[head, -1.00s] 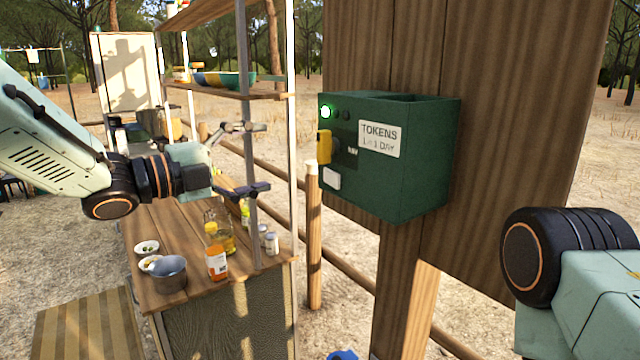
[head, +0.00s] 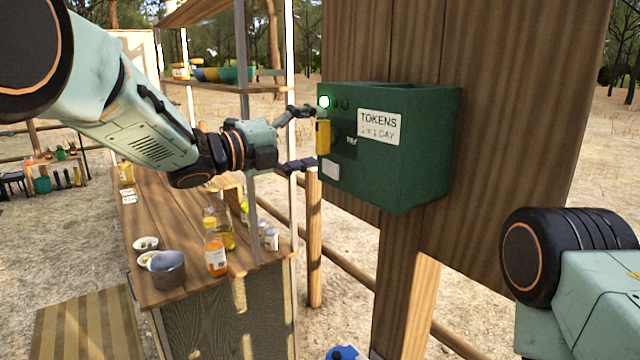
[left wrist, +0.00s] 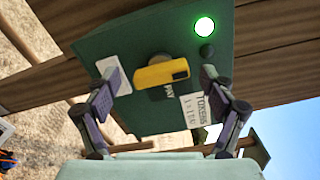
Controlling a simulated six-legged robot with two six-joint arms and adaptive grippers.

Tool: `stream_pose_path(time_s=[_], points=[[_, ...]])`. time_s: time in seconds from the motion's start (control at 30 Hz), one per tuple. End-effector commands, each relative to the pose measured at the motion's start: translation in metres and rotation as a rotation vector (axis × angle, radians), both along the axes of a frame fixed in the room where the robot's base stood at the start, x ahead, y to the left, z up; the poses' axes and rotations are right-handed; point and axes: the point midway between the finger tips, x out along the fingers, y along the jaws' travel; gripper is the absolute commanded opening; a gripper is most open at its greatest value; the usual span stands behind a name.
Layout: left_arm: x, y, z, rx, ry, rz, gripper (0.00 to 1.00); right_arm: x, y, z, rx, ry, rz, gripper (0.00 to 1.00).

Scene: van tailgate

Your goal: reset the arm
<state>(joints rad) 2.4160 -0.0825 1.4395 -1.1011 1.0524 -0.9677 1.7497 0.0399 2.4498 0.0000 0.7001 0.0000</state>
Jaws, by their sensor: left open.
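My left gripper (head: 306,138) is open, its two fingers pointing at the front face of a green token box (head: 415,165) on a wooden post. A yellow handle (head: 323,137) sticks out from that face, just beyond the fingertips. In the left wrist view the yellow handle (left wrist: 161,74) lies between the open fingers, nearer their tips, with a gap on both sides. A green lamp (left wrist: 204,27) is lit on the box. A white button (head: 331,168) sits below the handle. My right gripper is out of view; only part of my right arm shows at the lower right.
A wooden counter (head: 160,215) stands at left with an orange bottle (head: 215,252), a metal pot (head: 167,268) and small bowls. A shelf upright (head: 246,130) stands close to my left arm. A rail fence runs behind the post.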

Motion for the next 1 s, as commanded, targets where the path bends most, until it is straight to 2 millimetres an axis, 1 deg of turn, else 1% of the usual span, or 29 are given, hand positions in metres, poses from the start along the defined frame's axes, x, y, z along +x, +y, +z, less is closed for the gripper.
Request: stream_pose_path(time_s=[0.03,0.1,0.47,0.8,1.0], points=[[0.0,0.0,-0.001,0.027,-0.039,0.001,0.83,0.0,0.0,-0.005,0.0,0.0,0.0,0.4],[0.0,0.0,0.0,0.066,-0.094,0.0,0.83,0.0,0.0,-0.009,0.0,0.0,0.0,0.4],[-0.001,0.0,0.002,0.264,-0.364,0.0,0.83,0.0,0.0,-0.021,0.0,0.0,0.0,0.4],[-0.002,-0.001,0.003,0.436,-0.601,0.0,0.83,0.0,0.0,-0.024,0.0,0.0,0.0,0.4],[-0.002,-0.001,0.004,0.531,-0.732,0.0,0.83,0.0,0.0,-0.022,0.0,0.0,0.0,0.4]])
